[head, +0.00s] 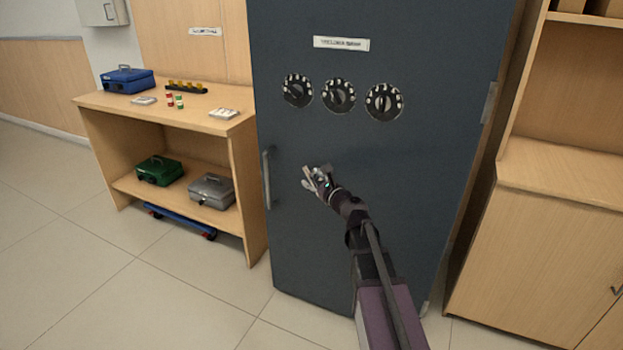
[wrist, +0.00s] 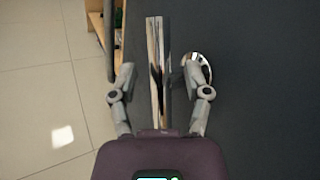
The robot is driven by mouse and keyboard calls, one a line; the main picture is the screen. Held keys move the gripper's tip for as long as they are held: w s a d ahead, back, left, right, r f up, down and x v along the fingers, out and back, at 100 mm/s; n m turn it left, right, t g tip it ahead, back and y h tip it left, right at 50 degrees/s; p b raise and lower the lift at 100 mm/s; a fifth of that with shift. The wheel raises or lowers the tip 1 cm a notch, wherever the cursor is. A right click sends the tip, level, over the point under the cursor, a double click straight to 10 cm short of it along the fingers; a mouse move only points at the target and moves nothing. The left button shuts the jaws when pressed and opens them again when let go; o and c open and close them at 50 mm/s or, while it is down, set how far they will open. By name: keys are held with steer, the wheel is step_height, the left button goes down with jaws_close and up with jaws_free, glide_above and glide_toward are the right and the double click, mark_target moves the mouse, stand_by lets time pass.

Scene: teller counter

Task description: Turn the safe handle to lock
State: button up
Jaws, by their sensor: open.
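The safe (head: 350,240) is a tall dark blue-grey cabinet with its door closed, in the middle of the head view. My gripper (head: 310,179) is at its door, below the dials. In the wrist view my gripper (wrist: 160,75) is open. A shiny chrome handle bar (wrist: 154,65) stands upright between its two fingers, with a gap on each side. A round chrome piece (wrist: 207,62) shows partly behind the right finger. In the head view my gripper largely hides this handle, so its angle there is hard to tell.
Three black dials (head: 338,95) sit above my gripper. A vertical pull bar (head: 266,180) is on the door's left edge. A wooden shelf unit (head: 105,101) with cash boxes stands left, a wooden cabinet (head: 540,240) right. Tiled floor (head: 90,280) is clear at front left.

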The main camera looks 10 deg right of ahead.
steer(key=shift+x, duration=0.8)
steer(key=shift+s, duration=0.1)
jaws_close()
steer(key=shift+d, duration=0.15)
